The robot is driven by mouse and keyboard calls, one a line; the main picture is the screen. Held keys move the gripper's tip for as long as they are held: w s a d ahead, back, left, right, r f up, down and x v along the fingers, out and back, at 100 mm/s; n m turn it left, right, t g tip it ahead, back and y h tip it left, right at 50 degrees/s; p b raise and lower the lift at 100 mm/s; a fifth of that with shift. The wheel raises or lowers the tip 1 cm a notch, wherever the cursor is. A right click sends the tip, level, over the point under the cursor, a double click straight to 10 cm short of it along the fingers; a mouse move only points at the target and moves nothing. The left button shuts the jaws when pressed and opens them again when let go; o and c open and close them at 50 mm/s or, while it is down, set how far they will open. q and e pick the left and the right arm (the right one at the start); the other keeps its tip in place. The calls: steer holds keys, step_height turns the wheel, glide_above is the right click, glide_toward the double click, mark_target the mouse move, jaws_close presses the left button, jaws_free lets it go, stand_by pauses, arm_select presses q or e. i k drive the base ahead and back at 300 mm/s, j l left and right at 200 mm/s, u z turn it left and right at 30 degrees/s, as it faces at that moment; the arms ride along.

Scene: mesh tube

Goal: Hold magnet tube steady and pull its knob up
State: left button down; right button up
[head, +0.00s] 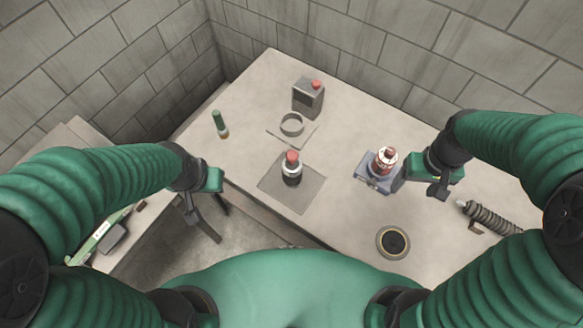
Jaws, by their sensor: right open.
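A short dark tube with a pale band and a red knob (292,168) stands upright on a grey mat (308,193) in the middle of the table. A red and white cylinder (386,160) stands in a blue-grey block (367,183) to its right. I cannot tell for sure which one is the magnet tube. My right gripper (408,172) is open, close beside the red and white cylinder on its right; contact is unclear. My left gripper (206,207) is beyond the table's left edge, away from both; its finger opening is not clear.
A green-topped tube (220,123) is at the left edge. A round dark disc (393,242) and a coiled spring part (492,216) lie at front right. Block walls close the back.

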mark_target(293, 162)
steer(key=j+z, duration=0.3)
steer(key=k+j+z, duration=0.25)
steer(key=j, duration=0.25)
steer(key=j+z, duration=0.3)
steer(key=k+j+z, duration=0.3)
steer(key=i+j, duration=0.05)
steer(key=j, duration=0.05)
